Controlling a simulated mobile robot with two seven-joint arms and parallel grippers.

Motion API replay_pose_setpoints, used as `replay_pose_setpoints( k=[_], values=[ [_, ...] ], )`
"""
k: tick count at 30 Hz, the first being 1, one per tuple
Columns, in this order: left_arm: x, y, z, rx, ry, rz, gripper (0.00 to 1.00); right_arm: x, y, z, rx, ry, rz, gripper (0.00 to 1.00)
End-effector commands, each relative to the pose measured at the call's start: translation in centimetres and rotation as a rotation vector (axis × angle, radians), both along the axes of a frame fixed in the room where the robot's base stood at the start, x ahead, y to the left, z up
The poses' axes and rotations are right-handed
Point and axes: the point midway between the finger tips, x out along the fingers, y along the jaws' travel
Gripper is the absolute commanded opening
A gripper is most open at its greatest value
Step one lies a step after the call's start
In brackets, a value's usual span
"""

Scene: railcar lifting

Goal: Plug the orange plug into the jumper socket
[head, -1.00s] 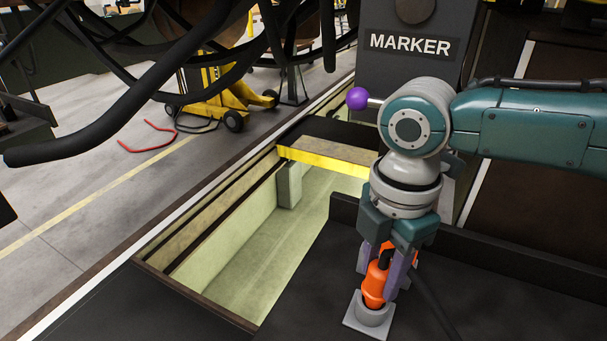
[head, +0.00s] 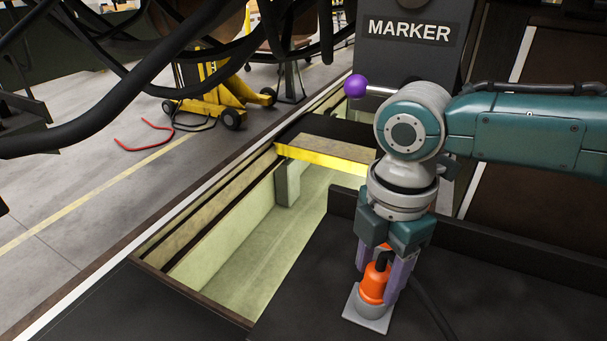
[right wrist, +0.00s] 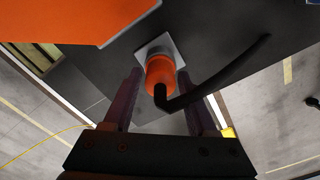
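The orange plug (head: 373,284) stands roughly upright in the grey jumper socket (head: 368,316), on a dark surface at the lower middle of the head view. Its lower end is hidden inside the socket. A black cable bends out of its top. My right gripper (head: 379,284) points down at the plug, one purple finger on each side, open with gaps beside the plug. The right wrist view also shows the plug (right wrist: 160,75) between and beyond the fingertips, and the square socket plate (right wrist: 157,46) behind it. My left gripper is not in view.
An open pit (head: 255,250) with a yellow-edged step (head: 325,158) lies left of the socket. A dark post marked MARKER (head: 408,50) stands behind my right arm. Black hoses (head: 110,110) hang at the upper left. A large orange surface (right wrist: 75,20) fills the right wrist view's upper left.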

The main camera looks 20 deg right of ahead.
Motion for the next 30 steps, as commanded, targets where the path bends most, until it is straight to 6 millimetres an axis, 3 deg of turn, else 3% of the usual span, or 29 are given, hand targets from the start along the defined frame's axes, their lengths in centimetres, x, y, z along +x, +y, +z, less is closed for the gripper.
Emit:
replay_pose_setpoints(
  k=[5, 14, 30],
  values=[
    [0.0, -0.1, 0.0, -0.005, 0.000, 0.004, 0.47, 0.0, 0.0, 0.0, 0.000, 0.000, 0.000, 0.78],
    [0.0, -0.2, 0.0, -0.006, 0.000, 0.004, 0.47, 0.0, 0.0, 0.3, 0.000, -0.001, 0.000, 0.78],
    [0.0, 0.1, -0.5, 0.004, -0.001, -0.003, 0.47, 0.1, 0.0, 9.2, 0.001, -0.003, 0.000, 0.78]
  ],
)
